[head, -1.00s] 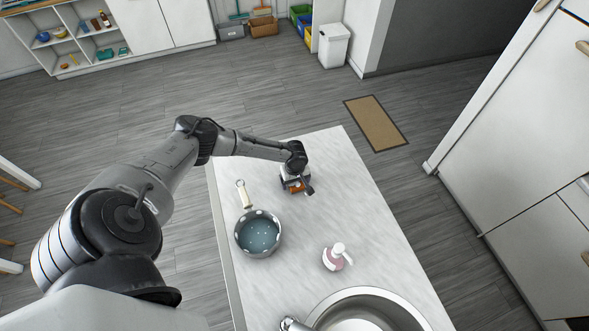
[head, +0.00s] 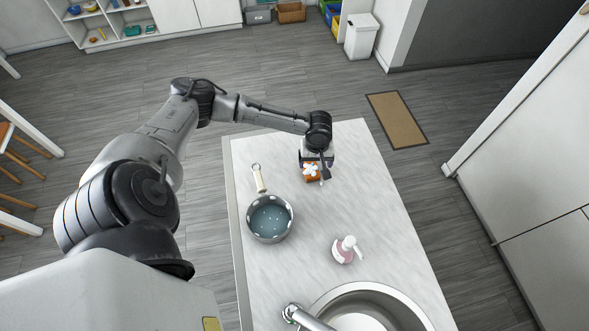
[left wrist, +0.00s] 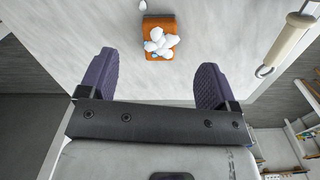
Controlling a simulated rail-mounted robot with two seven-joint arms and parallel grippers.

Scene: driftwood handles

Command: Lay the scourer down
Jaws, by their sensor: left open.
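The scourer (head: 312,178) is an orange block with white foam-like blobs on top. It lies on the pale countertop (head: 345,205), near the counter's far end. In the left wrist view the scourer (left wrist: 160,50) shows beyond the fingertips, at the top middle. My left gripper (head: 314,163) is just above it in the head view and partly covers its far side. In the left wrist view the two dark purple fingers of the left gripper (left wrist: 155,80) are wide apart with nothing between them. The right gripper is in neither view.
A grey pan (head: 270,218) with blue inside stands left of the scourer, its cream handle pointing to the far end. A pink soap dispenser (head: 344,250) stands nearer the round sink (head: 345,294). The counter right of the scourer is clear.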

